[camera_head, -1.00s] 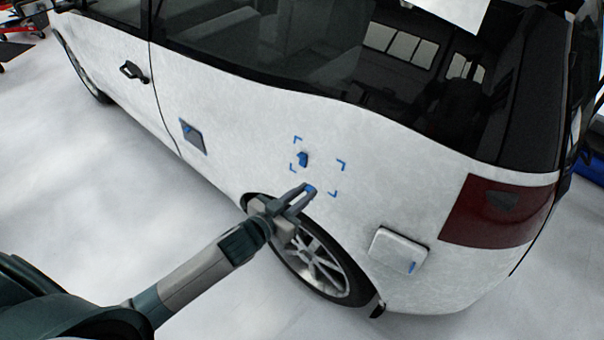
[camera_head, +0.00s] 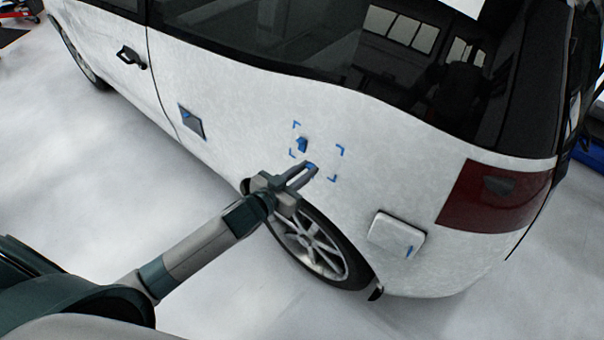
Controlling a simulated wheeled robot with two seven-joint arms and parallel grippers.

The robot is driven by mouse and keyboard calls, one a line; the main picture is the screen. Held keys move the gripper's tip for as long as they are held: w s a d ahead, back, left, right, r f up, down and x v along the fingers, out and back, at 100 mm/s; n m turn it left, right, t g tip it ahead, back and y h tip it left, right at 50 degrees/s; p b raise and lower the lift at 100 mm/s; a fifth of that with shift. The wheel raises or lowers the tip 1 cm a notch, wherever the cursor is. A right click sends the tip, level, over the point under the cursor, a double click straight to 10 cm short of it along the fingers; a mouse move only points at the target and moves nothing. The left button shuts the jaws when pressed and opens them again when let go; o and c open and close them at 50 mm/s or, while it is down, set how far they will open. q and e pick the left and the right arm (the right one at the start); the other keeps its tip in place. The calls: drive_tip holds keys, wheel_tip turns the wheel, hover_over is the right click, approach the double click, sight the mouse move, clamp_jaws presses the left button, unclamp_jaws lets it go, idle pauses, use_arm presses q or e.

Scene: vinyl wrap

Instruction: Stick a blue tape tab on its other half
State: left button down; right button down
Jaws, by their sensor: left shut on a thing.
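A blue tape tab (camera_head: 302,145) sits on the white car's side panel, inside a square marked by blue corner marks (camera_head: 341,150). My left gripper (camera_head: 312,168) is just below and right of that tab, near the lower part of the marked square. Its fingers are shut on a small blue tape piece (camera_head: 309,166), mostly hidden between the fingertips. I cannot tell whether the held piece touches the panel. My right gripper is not in view.
A white box (camera_head: 396,235) with a blue mark is on the panel at the lower right. The rear wheel (camera_head: 312,245) is below my gripper.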

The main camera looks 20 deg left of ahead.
sight(312, 166)
use_arm(q)
drive_tip(key=shift+b+x, duration=1.3)
drive_tip(key=shift+x, duration=1.35)
drive_tip(key=shift+w+d, duration=0.1)
drive_tip(key=shift+w, duration=0.2)
drive_tip(key=shift+w+d+f+b, duration=0.2)
drive_tip(key=shift+w+b, duration=0.1)
drive_tip(key=shift+w, duration=0.35)
idle(0.8)
drive_tip(key=c, duration=1.6)
unclamp_jaws()
drive_tip(key=shift+w, duration=0.1)
drive_tip(key=shift+o, duration=0.2)
